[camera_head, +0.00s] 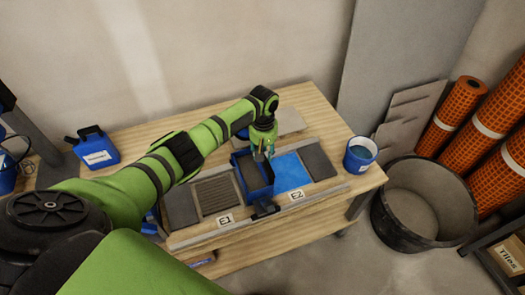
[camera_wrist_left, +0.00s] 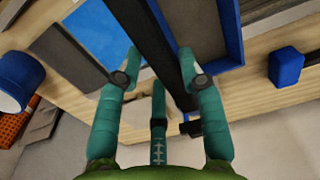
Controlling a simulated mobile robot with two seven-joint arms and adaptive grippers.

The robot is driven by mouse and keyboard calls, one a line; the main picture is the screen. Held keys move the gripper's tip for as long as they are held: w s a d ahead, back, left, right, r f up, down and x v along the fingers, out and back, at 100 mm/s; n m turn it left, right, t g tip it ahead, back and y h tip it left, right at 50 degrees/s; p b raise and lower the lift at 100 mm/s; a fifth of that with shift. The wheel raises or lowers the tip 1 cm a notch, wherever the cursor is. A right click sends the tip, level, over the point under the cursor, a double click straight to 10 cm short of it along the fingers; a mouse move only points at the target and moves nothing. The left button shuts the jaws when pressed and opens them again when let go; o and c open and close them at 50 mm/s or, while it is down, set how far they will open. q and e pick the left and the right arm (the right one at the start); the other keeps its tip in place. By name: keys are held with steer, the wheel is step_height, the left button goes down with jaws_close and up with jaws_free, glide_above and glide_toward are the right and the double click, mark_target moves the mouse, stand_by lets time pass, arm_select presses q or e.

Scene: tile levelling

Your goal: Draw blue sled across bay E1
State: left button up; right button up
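The blue sled (camera_head: 270,189) is an open blue frame lying at the right end of bay E1, next to bay E2. Bay E1 (camera_head: 214,194) is a grey, ribbed bed behind its E1 label (camera_head: 225,220). My left gripper (camera_head: 262,153) is over the sled's far right part, pointing down. In the left wrist view its teal fingers (camera_wrist_left: 158,62) are spread, with a black bar (camera_wrist_left: 172,50) running between them beside the blue sled frame (camera_wrist_left: 234,42). Whether a fingertip touches the bar is unclear. My right gripper is out of view.
Bay E2 (camera_head: 290,173) has a bright blue surface. Dark slabs lie left (camera_head: 180,207) and right (camera_head: 317,161) of the bays. A metal rail (camera_head: 325,196) runs along the front. A blue bucket (camera_head: 359,155) stands at the right, a blue jug (camera_head: 95,149) at the left.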

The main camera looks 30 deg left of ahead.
arm_select(q)
step_height(320, 180, up, 12)
steer(key=shift+r, duration=0.1)
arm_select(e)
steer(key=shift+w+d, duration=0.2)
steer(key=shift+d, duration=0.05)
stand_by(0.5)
